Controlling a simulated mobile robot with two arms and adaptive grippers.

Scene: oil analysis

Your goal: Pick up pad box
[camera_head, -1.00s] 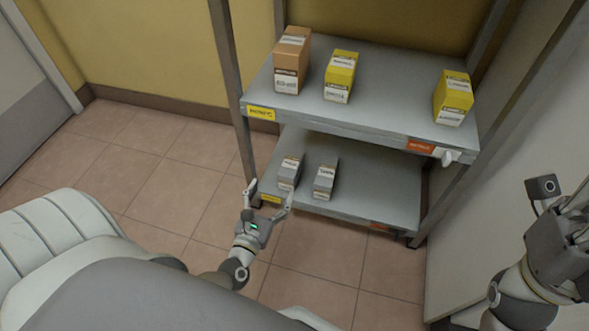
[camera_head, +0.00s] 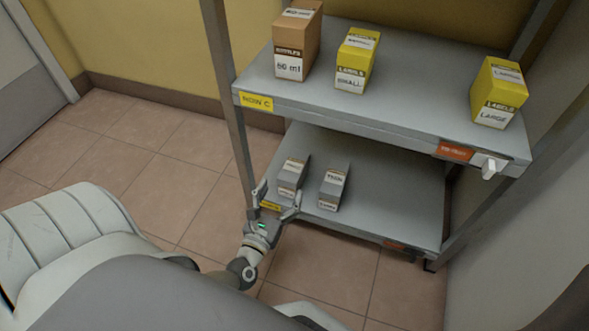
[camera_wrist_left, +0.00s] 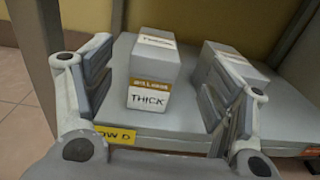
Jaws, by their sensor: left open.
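Two grey boxes stand on the lower shelf (camera_head: 385,205). The left grey box (camera_head: 291,178) carries white labels; in the left wrist view this box (camera_wrist_left: 153,75) reads "THICK" on its front label. The right grey box (camera_head: 333,187) stands beside it with a gap; it also shows in the left wrist view (camera_wrist_left: 240,66), partly hidden by a finger. My left gripper (camera_head: 277,199) is open and empty at the front edge of the lower shelf. In the left wrist view its fingers (camera_wrist_left: 158,90) frame the THICK box, which is further in and apart from them. My right gripper is out of view.
The upper shelf (camera_head: 400,95) overhangs the lower one. It holds a brown box (camera_head: 297,42) and two yellow label boxes (camera_head: 357,60) (camera_head: 499,92). A metal post (camera_head: 229,95) rises left of my gripper. The lower shelf's right part is clear.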

